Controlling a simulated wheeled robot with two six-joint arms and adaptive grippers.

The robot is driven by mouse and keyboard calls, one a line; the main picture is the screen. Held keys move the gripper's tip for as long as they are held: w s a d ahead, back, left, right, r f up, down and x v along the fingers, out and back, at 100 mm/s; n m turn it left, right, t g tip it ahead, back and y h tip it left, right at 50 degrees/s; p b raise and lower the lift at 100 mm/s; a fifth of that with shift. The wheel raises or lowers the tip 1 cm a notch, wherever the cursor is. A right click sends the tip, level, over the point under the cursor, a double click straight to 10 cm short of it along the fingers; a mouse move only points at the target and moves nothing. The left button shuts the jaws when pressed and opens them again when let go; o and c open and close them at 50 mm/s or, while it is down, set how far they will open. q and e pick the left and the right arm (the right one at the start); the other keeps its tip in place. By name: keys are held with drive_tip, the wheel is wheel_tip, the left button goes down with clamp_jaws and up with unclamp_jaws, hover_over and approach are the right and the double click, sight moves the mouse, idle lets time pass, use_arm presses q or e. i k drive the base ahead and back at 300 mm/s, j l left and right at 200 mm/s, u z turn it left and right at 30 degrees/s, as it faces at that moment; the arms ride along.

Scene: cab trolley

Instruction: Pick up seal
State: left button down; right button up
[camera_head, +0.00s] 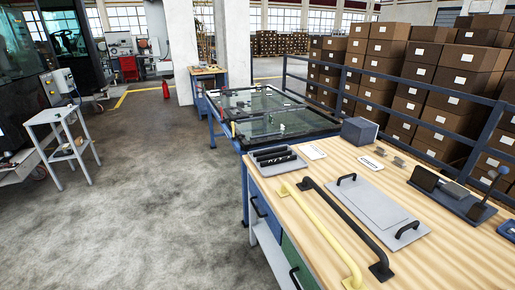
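No thing in the camera_head view can be told for certain as the seal. Several short black bars or rolls (279,159) lie side by side on a small grey tray (265,152) at the far left end of the wooden workbench (285,186); I cannot tell whether they are seals. Neither of my grippers is in view.
On the workbench are a yellow handrail (322,232), a black handrail (345,222), a grey panel (365,207) with two black handles, and a dark grey box (359,132). Behind stands a table with glass panes (262,103). A blue railing (440,92) runs behind.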

sight(284, 148)
drive_tip(key=i+j+u, duration=0.35)
drive_tip(key=i, duration=0.7)
drive_tip(key=i+j+u, duration=0.1)
drive_tip(key=i+u, duration=0.3)
drive_tip(key=i, duration=0.65)
drive_tip(key=i+z, duration=0.35)
drive_tip(key=i+j+z, duration=0.25)
drive_tip(key=i+z, duration=0.15)
drive_tip(key=i+j+z, duration=0.55)
drive_tip(key=z, duration=0.15)
drive_tip(key=i+j+z, duration=0.2)
drive_tip(key=z, duration=0.15)
drive_tip(key=i+j+z, duration=0.15)
drive_tip(key=j+z, duration=0.2)
drive_tip(key=i+j+z, duration=0.1)
drive_tip(key=j+z, duration=0.6)
drive_tip(key=j, duration=0.15)
drive_tip(key=j+z, duration=0.35)
